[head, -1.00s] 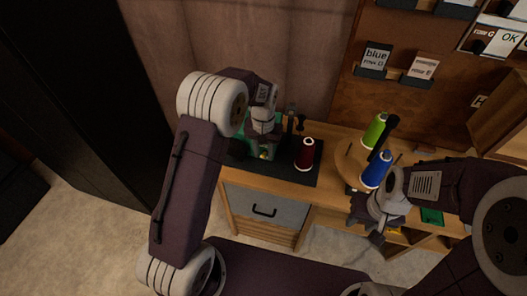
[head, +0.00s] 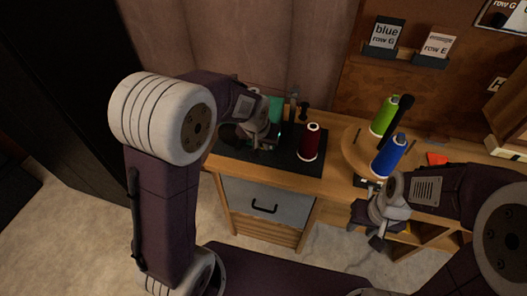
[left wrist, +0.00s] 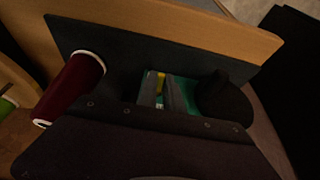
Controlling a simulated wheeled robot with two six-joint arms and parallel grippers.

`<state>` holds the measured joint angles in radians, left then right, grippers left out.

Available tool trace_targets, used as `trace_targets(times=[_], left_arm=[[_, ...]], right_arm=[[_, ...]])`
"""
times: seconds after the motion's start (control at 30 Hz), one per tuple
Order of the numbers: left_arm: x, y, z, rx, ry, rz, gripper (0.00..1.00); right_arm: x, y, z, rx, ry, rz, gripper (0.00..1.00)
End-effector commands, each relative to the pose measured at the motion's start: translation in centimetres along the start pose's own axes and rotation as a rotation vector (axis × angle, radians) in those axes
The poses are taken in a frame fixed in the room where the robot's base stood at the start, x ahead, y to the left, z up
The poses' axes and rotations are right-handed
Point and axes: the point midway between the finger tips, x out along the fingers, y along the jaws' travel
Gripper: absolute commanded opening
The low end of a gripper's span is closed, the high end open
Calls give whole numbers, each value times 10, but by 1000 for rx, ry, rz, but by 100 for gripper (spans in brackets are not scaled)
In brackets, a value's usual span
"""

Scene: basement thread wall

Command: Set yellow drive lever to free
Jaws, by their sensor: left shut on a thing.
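The yellow drive lever (left wrist: 160,82) shows as a small yellow piece between my left gripper's fingers in the left wrist view. It stands at the green machine (left wrist: 187,92), which also shows in the head view (head: 276,107), partly hidden by my gripper. My left gripper (left wrist: 162,98) is shut on the lever; in the head view the gripper (head: 268,144) is low over the machine and hides the lever. The lever's setting marks cannot be read. My right gripper (head: 364,234) is open and empty in front of the bench's right part.
A dark red spool (head: 310,142) stands on the dark mat (head: 300,168), just right of the machine. Green (head: 384,117) and blue (head: 388,157) spools stand on a round wooden stand (head: 357,150). A drawer (head: 265,199) is below. Labelled cards (head: 386,34) hang on the back board.

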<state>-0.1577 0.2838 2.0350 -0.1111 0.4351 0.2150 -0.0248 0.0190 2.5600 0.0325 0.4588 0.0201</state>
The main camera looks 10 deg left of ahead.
Motion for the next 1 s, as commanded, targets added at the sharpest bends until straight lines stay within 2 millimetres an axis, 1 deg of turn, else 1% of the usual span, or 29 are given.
trace_targets(times=[0.03,0.1,0.3,0.4,0.5,0.6,0.7,0.83,1.0], left_arm=[[15,0,6,2,50,1,0],[18,1,9,2,114,2,0],[22,0,12,1,269,2,0],[22,1,13,1,332,2,0],[22,1,13,1,383,2,0],[21,0,13,1,424,1,0],[20,0,13,-1,454,1,0],[18,0,12,1,478,0,0],[16,0,11,1,492,0,0]], right_arm=[[30,1,3,0,0,0,36],[52,1,5,0,0,0,36],[111,2,12,0,0,0,36],[136,3,14,0,0,0,36],[157,3,16,0,0,0,36],[174,3,18,0,0,0,36],[185,4,19,0,0,0,36],[194,4,20,0,0,0,36],[197,4,20,0,0,0,36]])
